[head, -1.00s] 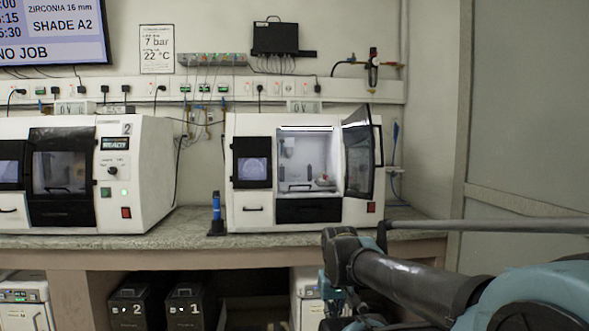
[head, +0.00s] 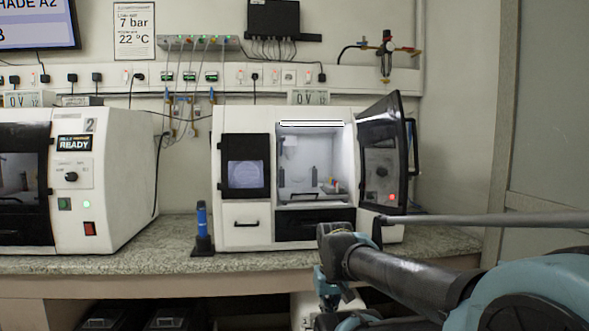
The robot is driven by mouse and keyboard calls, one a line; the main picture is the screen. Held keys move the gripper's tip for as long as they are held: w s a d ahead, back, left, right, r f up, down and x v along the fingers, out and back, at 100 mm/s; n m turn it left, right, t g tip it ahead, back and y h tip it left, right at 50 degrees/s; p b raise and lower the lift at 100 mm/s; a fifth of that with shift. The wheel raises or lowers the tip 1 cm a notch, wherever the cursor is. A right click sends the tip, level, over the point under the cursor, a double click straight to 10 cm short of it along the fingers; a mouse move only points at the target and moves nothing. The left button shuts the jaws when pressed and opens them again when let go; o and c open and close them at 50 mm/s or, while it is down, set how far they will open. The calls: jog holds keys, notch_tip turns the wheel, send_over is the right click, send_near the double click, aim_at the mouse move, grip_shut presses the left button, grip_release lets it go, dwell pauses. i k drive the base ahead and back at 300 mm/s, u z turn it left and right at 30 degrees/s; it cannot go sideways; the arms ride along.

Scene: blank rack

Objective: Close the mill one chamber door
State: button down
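The mill on the right (head: 245,225) is a white machine on the granite-look counter. Its chamber door (head: 382,150), a dark glazed panel in a black frame, stands swung open to the right, hinged at the chamber's right side. The lit chamber (head: 310,160) shows white inside, with small parts in it. No number is readable on this mill. My dark and teal arm reaches in from the lower right, in front of the mill's lower right corner. The end of my arm is partly in view at the lower middle, but I cannot make out gripper fingers.
Another mill (head: 100,200), marked 2 and READY, stands at the left with its door shut. A blue and black bottle-like item (head: 202,230) stands on the counter (head: 170,262) between the mills.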

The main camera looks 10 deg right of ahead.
aim_at(385, 120)
jog(key=i, duration=0.15)
jog(key=z, duration=0.15)
jog(key=k, duration=1.4)
jog(key=z, duration=0.45)
jog(key=i, duration=0.5)
